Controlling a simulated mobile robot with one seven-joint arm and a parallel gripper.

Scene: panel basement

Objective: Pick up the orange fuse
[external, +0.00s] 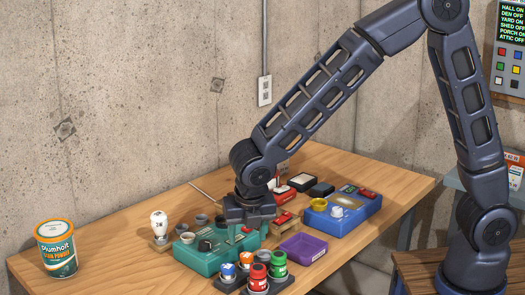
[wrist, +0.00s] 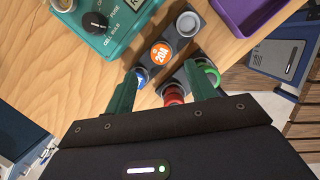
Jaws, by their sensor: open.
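The orange fuse (wrist: 161,53), its round top marked 20A, stands upright in a dark rack (wrist: 206,40) in the wrist view. The orange top shows just beyond and between the fingertips, apparently untouched. In the external view my gripper (external: 250,222) hangs over the teal box's right part; its fingertips are hard to make out there.
A purple tray (external: 304,247) and a blue box (external: 345,215) lie to the right. A bulb (external: 159,225) and a tin (external: 57,250) stand left.

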